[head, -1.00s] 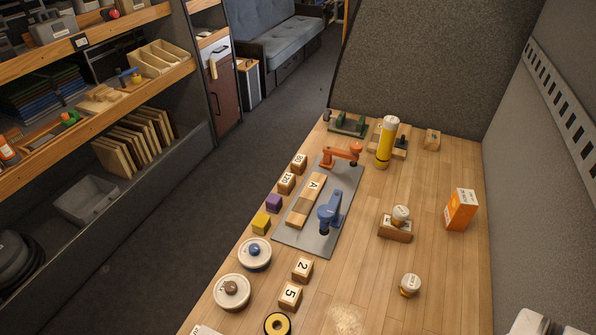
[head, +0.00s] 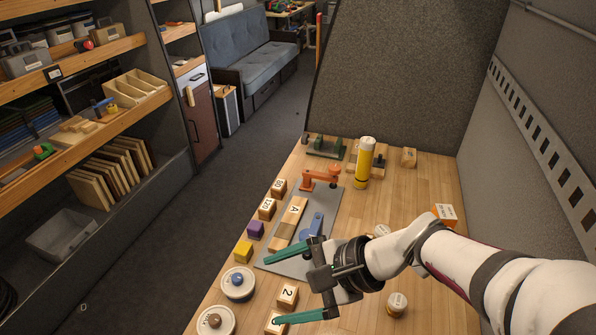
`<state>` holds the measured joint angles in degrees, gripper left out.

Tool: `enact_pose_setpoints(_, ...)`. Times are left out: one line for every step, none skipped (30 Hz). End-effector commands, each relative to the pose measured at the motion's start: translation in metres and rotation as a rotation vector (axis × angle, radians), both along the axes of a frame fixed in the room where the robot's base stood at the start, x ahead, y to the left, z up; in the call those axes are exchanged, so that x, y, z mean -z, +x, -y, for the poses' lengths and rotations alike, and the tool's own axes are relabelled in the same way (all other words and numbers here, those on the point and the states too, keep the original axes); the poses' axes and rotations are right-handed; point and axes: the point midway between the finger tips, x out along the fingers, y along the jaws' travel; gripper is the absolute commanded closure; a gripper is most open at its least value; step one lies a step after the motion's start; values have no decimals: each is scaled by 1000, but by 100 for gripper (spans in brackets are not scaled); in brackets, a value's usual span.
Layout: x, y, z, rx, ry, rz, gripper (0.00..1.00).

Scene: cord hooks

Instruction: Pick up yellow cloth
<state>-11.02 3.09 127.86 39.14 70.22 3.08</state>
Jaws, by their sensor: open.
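I cannot make out a yellow cloth in the head view. The yellow things that show are a small yellow block (head: 243,252) at the table's left edge and an upright yellow cylinder with a white top (head: 363,165) at the back. My gripper (head: 272,290) is open and empty, with its two teal fingers spread and pointing left. It is over the front left of the table, near the wooden block marked 2 (head: 288,295).
A grey plate holds an orange clamp (head: 321,178), a blue clamp (head: 313,228) and a wooden bar marked A (head: 290,220). Grey panels bound the back and right. Bare wood shows at back right.

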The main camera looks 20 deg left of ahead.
Motion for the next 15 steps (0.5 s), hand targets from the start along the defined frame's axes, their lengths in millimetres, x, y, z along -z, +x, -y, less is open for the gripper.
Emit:
enact_pose_setpoints(11, 34, -39, 97, 105, -93, 1)
enact_pose_setpoints(18, 56, -61, 173, 169, -147, 1)
enact_pose_setpoints(31, 84, -87, 277, 239, -217, 1)
enact_pose_setpoints(45, 103, -104, 354, 281, -266, 1)
enact_pose_setpoints(60, 119, -117, 429, 316, -313, 1)
enact_pose_setpoints(81, 138, -132, 524, 352, -370, 1)
enact_pose_setpoints(96, 149, -140, 588, 371, -405, 1)
enact_pose_setpoints(110, 158, -146, 642, 387, -436, 1)
enact_pose_setpoints(126, 167, -151, 701, 399, -465, 1)
enact_pose_setpoints(135, 171, -154, 736, 406, -483, 1)
enact_pose_setpoints(142, 175, -156, 762, 413, -495, 1)
enact_pose_setpoints(149, 178, -157, 788, 418, -505, 1)
enact_pose_setpoints(155, 179, -157, 799, 419, -513, 1)
enact_pose_setpoints(161, 180, -157, 807, 421, -516, 1)
enact_pose_setpoints(170, 181, -157, 810, 420, -517, 1)
